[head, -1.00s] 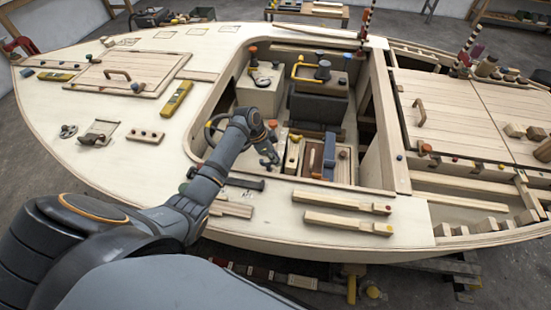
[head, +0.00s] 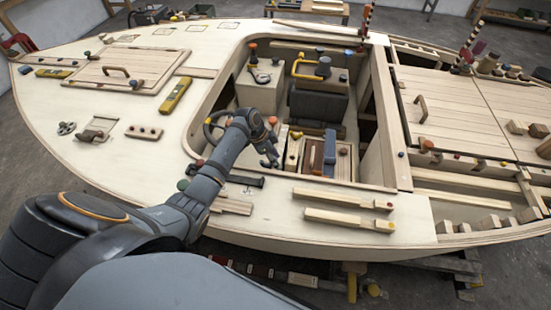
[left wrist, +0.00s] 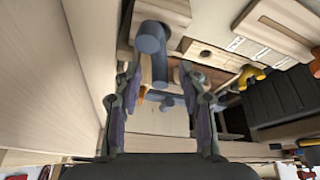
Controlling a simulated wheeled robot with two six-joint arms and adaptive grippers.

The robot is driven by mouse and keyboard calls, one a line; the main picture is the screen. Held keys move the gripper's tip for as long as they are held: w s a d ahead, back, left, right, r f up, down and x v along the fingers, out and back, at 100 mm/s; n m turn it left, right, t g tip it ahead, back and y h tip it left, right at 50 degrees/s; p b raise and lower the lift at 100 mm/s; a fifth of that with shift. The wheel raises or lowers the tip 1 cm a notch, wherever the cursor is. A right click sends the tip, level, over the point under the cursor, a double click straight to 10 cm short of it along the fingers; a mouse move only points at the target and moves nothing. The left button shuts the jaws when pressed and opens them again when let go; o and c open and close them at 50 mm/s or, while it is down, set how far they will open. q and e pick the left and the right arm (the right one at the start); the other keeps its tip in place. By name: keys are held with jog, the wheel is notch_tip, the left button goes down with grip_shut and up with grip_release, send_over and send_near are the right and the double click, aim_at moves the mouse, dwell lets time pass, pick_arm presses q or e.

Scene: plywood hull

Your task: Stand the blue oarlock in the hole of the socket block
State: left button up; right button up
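My left gripper (head: 268,158) hangs over the near left part of the cockpit, pointing down. In the left wrist view its fingers (left wrist: 160,108) are wide apart and hold nothing. A blue-grey part with a thick round end and a stem, apparently the oarlock (left wrist: 150,38), shows ahead of and between the fingers, with a crossbar lower down. I see no contact with the fingers. A blue piece (head: 330,148) stands in the cockpit right of the gripper; I cannot tell if it is the same part. A pale wooden block with a dark hole (left wrist: 209,56), possibly the socket block, lies beyond the right finger. My right gripper is not in view.
The cockpit rim (head: 290,183) borders the gripper's space. A dark seat box (head: 318,106) and a yellow handle (head: 298,66) are farther back. Two wooden bars (head: 345,220) lie on the near deck. A steering wheel (head: 214,128) is by the wrist.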

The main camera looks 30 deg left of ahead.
pick_arm(q)
jog(key=v, duration=1.2)
dwell(0.5)
